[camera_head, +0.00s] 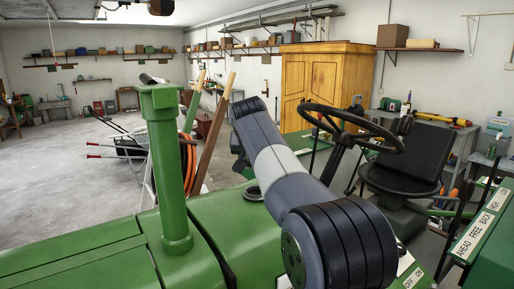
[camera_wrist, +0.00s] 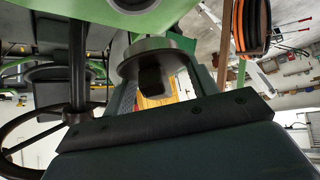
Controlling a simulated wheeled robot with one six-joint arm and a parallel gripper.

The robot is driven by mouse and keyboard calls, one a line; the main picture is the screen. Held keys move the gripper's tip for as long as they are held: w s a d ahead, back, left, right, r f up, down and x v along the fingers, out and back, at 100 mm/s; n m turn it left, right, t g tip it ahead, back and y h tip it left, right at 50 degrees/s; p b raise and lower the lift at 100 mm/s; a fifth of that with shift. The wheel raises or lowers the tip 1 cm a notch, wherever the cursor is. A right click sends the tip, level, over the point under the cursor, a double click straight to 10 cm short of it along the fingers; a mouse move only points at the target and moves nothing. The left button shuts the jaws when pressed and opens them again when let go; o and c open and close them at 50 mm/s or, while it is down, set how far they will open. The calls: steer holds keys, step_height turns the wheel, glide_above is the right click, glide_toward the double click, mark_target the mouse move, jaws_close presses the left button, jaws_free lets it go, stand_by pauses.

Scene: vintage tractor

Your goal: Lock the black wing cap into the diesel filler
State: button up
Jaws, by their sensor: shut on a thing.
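In the wrist view, which looks upside down, my gripper (camera_wrist: 160,75) is shut on the cap (camera_wrist: 155,52). The cap shows as a round grey disc with a black block, apparently its wing, between the two fingers. The diesel filler (camera_wrist: 130,4) is cut off at the top edge of that view, in a green surface. The cap appears apart from it, with a gap between. In the head view the filler (camera_head: 253,193) is a dark ring on the green hood, just left of my arm. My gripper and the cap are hidden there behind my arm.
A green exhaust pipe (camera_head: 168,170) stands upright on the hood, left of the filler. The steering wheel (camera_head: 355,128) and black seat (camera_head: 405,165) are to the right. Wooden handles (camera_head: 215,130) and an orange hose (camera_head: 187,165) are behind the hood.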

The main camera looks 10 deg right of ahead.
steer(key=shift+w+d, duration=0.15)
steer(key=shift+d, duration=0.1)
steer(key=shift+f, duration=0.1)
steer(key=b, duration=0.4)
glide_above(256, 191)
steer(key=shift+f, duration=2.95)
steer(key=shift+f+b, duration=0.75)
steer(key=shift+f, duration=0.35)
